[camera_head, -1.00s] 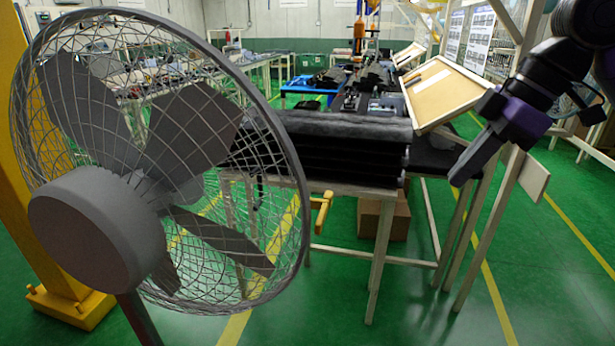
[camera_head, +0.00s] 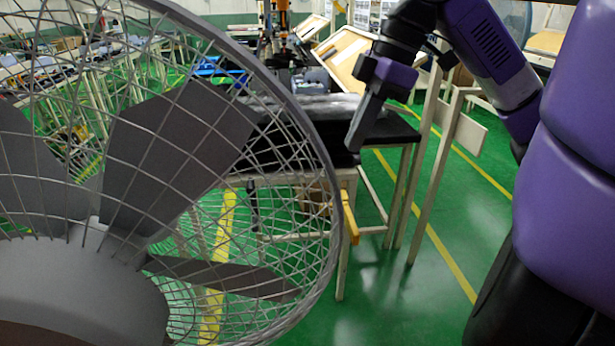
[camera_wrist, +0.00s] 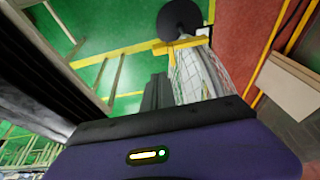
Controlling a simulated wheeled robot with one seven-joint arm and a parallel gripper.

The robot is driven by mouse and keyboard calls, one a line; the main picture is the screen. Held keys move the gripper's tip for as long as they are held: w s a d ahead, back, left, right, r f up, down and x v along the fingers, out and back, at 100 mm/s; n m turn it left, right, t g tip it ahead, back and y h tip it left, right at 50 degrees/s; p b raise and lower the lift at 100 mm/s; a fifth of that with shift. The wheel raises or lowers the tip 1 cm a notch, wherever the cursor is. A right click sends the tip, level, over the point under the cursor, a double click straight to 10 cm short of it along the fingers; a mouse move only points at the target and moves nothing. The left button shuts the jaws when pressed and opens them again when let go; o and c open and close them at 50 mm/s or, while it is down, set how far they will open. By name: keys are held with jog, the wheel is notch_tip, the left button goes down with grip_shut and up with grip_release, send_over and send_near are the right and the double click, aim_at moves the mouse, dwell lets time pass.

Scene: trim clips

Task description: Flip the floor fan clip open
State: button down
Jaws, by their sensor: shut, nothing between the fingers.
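The grey floor fan (camera_head: 75,285), with its wire cage and wide rim (camera_head: 325,165), fills the left of the head view and is cut off by the frame. In the wrist view the fan cage (camera_wrist: 198,75) shows nearly edge-on, with a dark round base (camera_wrist: 180,18) beyond it. I cannot make out the clip on the rim in either view. My gripper (camera_head: 354,146) is shut and empty, pointing down to the right of the rim in the head view. It looks apart from the fan; the exact gap is unclear.
A dark-topped workbench (camera_head: 385,130) stands behind the rim and my gripper. A yellow bar-like part (camera_head: 350,217) shows just right of the rim. A tilted board (camera_head: 350,50) stands farther back. Green floor (camera_head: 400,300) is open at the lower middle.

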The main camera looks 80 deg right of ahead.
jog(key=shift+w, duration=0.1)
jog(key=x, duration=1)
jog(key=shift+p, duration=0.35)
